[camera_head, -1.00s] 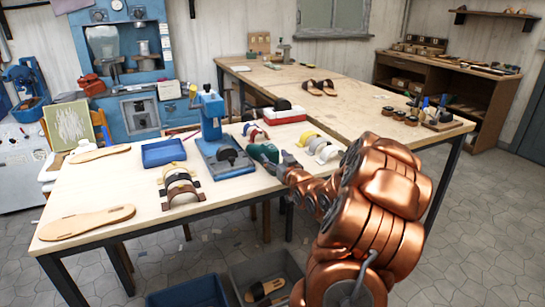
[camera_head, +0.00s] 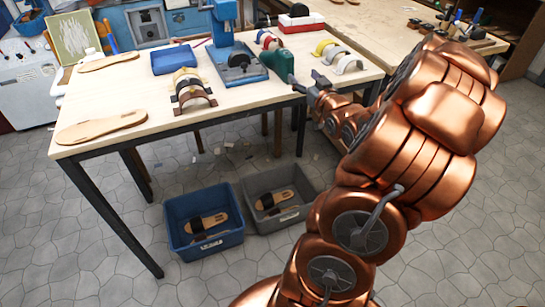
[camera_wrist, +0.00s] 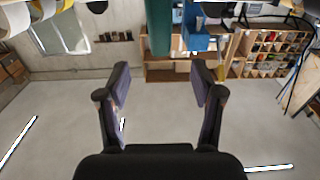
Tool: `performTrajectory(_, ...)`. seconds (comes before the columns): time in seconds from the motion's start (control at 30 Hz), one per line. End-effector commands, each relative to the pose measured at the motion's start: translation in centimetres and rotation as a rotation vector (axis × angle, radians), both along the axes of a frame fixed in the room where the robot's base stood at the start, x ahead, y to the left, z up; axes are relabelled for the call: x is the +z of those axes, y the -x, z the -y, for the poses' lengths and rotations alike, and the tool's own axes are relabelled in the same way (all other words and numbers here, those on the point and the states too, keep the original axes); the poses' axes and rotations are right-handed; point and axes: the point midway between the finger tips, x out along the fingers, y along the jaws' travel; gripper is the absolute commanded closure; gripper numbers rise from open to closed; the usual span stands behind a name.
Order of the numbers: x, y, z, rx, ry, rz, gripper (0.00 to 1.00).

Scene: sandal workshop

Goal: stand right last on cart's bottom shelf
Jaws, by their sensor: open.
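A green, last-like piece (camera_head: 279,63) is on the worktable beside the blue press, near the table's front edge. I cannot tell whether it is the right last. It also shows at the top of the wrist view (camera_wrist: 158,28), beyond the open fingers. My gripper (camera_head: 308,84) is at the table's front edge, close to the green piece; contact cannot be made out in the head view. In the wrist view my gripper (camera_wrist: 162,78) has its fingers wide apart with nothing between them. No cart or bottom shelf can be made out.
The worktable (camera_head: 130,85) holds a blue press (camera_head: 228,60), a blue tray (camera_head: 175,59), strap pieces (camera_head: 190,92) and a sole (camera_head: 102,127). A blue crate (camera_head: 203,250) and a grey crate (camera_head: 275,228), each with a sandal, stand on the floor. Floor at left is clear.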

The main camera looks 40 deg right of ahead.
Motion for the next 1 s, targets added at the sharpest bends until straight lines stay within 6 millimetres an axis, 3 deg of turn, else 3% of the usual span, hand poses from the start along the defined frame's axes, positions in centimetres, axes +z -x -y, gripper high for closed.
performTrajectory(0.23,-1.6,-1.8,-2.3,0.020,-0.009,-0.136,0.34)
performTrajectory(0.5,-5.4,-2.8,-8.8,0.034,-0.040,-0.504,0.34)
performTrajectory(0.77,-7.6,0.5,-16.0,0.036,-0.088,-0.830,0.34)
performTrajectory(1.0,-8.4,6.5,-23.6,0.053,-0.150,-1.109,0.34)
